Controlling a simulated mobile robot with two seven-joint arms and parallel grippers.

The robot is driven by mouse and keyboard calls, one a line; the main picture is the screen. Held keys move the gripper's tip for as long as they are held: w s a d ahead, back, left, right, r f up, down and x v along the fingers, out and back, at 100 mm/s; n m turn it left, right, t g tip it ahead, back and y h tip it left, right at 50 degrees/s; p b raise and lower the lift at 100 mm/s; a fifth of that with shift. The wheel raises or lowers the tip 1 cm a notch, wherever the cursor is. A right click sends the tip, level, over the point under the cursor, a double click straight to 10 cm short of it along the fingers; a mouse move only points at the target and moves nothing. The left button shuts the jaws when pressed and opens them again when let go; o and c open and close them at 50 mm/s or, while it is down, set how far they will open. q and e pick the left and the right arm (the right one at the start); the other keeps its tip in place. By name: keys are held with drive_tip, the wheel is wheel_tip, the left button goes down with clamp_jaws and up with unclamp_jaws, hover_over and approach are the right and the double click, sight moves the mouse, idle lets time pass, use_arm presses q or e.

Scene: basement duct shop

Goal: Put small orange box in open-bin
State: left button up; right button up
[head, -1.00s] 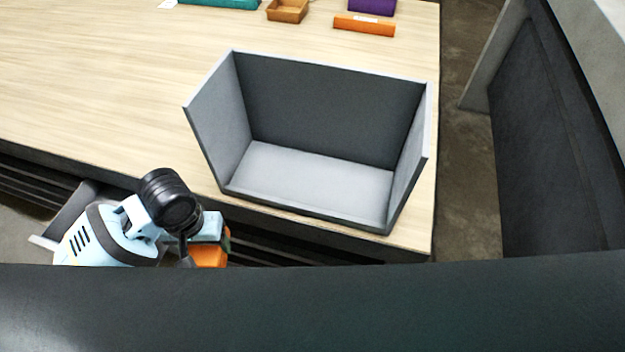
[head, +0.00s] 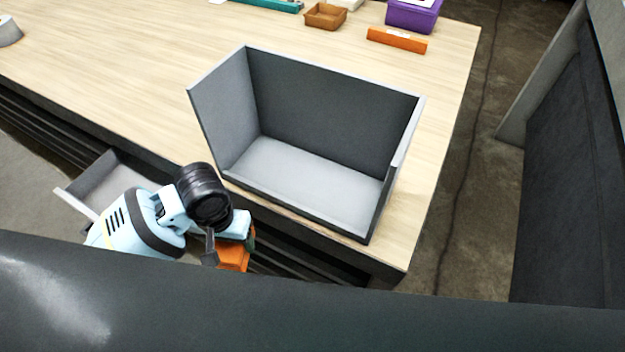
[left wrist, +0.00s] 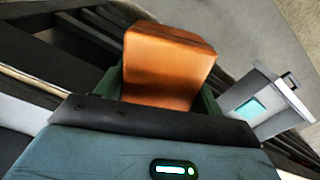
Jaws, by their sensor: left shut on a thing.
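The small orange box (head: 234,256) is held in my left gripper (head: 230,250), in front of the table's near edge and below the table top. In the left wrist view the orange box (left wrist: 168,65) sits between the two green-edged fingers, which are shut on it. The open-bin (head: 313,190) is a grey bin with a low front, standing empty on the table near its front right corner. The held box is outside the bin, to its lower left. My right gripper is not in view.
The wooden table (head: 130,75) is clear left of the bin. At the back are an orange bar (head: 397,40), a brown tray (head: 326,16), a purple container (head: 413,16) and a teal item (head: 268,4). An open drawer (head: 105,180) juts out below the table's front edge.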

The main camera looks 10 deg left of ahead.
sight(281, 179)
use_arm(q)
drive_tip(key=shift+w+a+r+m, duration=0.1)
drive_tip(key=shift+w+a+m, duration=0.1)
drive_tip(key=shift+w+m, duration=0.3)
drive_tip(key=w+m, duration=0.1)
drive_tip(key=m, duration=0.2)
drive_tip(key=w+a+r+m, duration=0.1)
drive_tip(key=m, duration=0.2)
drive_tip(key=w+r+m+b, duration=0.1)
drive_tip(key=w+m, duration=0.1)
drive_tip(key=m, duration=0.1)
drive_tip(key=shift+a+r, duration=0.25)
drive_tip(key=shift+a, duration=0.15)
drive_tip(key=w+a+r+m+b, duration=0.1)
drive_tip(key=w+a+r+m, duration=0.2)
drive_tip(key=m, duration=0.9)
drive_tip(key=shift+w+a+r, duration=0.15)
drive_tip(key=shift+w+r, duration=0.5)
drive_tip(key=shift+r, duration=0.05)
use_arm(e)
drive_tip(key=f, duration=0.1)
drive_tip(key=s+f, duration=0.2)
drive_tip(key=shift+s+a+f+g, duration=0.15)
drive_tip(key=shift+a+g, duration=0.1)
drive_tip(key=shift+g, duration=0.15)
